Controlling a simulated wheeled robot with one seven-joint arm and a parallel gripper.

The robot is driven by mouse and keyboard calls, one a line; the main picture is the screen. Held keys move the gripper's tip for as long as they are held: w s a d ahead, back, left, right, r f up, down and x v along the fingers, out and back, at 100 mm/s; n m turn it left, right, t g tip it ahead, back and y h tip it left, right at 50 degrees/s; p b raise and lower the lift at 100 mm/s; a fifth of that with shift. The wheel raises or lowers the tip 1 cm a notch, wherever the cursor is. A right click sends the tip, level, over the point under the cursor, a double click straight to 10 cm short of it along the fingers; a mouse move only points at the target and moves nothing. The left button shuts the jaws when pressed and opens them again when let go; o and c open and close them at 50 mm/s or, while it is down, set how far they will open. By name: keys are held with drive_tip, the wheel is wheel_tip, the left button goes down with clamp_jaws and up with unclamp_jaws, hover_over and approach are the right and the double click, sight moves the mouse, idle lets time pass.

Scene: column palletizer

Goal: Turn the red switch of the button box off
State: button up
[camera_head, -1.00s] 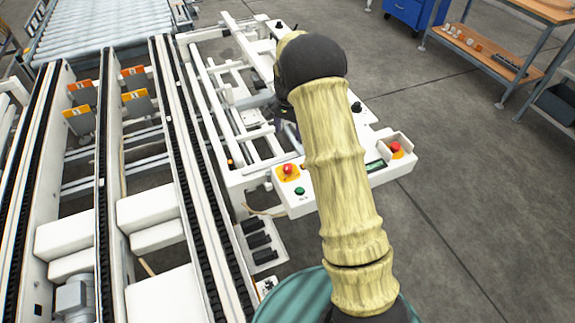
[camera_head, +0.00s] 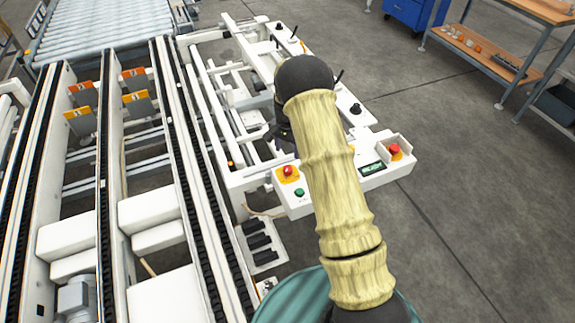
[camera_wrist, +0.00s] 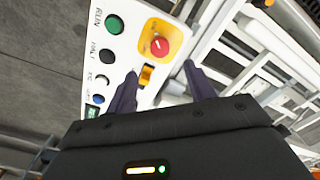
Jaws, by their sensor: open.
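In the wrist view a white button box face carries a round red switch (camera_wrist: 159,46) on a yellow plate. Below the red switch is a small orange switch (camera_wrist: 147,75). My gripper (camera_wrist: 160,70) is open, with one dark finger on each side of the orange switch in the picture. The red switch appears just beyond the fingertips, between their lines, and nothing is held. Whether the fingers touch the panel cannot be told. In the head view my arm hides most of the gripper and the place it faces.
Green (camera_wrist: 114,24), black (camera_wrist: 106,56) and blue (camera_wrist: 98,99) buttons line the panel's left side. In the head view a white console has a red knob on yellow (camera_head: 288,173) and a red stop button (camera_head: 395,150). Conveyor rails (camera_head: 160,130) run left; floor is open right.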

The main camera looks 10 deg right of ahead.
sight(288, 168)
wheel_tip(288, 168, down, 10)
drive_tip(key=shift+r+p, duration=0.1)
drive_tip(key=shift+p, duration=0.7)
drive_tip(key=c, duration=1)
